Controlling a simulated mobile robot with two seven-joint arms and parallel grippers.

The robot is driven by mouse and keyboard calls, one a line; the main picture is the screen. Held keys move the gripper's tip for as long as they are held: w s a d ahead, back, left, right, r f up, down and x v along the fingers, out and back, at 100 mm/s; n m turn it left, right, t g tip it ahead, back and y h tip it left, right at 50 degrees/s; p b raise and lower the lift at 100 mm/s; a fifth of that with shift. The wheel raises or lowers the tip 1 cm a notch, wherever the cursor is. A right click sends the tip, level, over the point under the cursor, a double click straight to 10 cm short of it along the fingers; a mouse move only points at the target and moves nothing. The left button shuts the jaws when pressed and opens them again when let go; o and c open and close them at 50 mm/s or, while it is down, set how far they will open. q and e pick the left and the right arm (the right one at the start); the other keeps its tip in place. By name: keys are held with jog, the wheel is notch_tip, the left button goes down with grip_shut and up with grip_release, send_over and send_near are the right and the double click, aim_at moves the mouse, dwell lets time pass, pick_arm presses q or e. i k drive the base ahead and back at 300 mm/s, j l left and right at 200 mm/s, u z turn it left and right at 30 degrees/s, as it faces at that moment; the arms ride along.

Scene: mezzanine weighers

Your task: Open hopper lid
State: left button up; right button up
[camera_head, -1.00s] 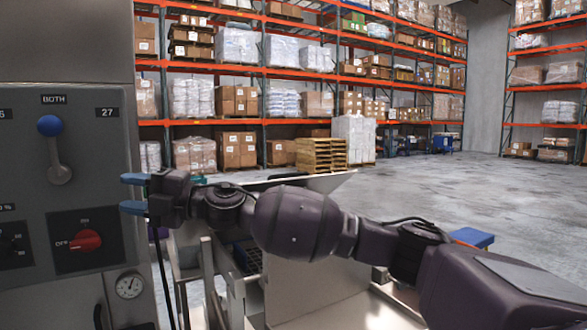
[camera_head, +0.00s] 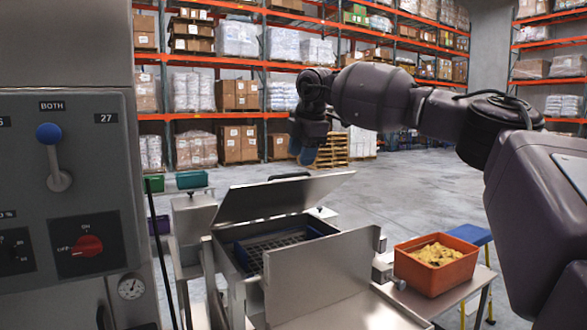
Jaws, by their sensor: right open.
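The hopper (camera_head: 228,238) is a steel box with a dark grate (camera_head: 268,246) inside, standing in the lower middle of the head view. Its flat metal lid (camera_head: 278,198) is raised and tilted back, so the opening and grate show. My right gripper (camera_head: 304,152), with blue fingertips, hangs in the air above the lid's upper edge in the picture. It points down, appears apart from the lid and holds nothing that I can see. My left gripper is out of view.
A grey control panel (camera_head: 105,210) with a blue-knobbed lever (camera_head: 48,134) and red switch (camera_head: 88,246) fills the left. An orange bin of yellow pieces (camera_head: 428,275) stands right of the hopper. Open floor (camera_head: 400,190) and pallet racks lie behind.

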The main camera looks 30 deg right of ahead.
aim_at(270, 199)
jog(key=i+l, duration=0.75)
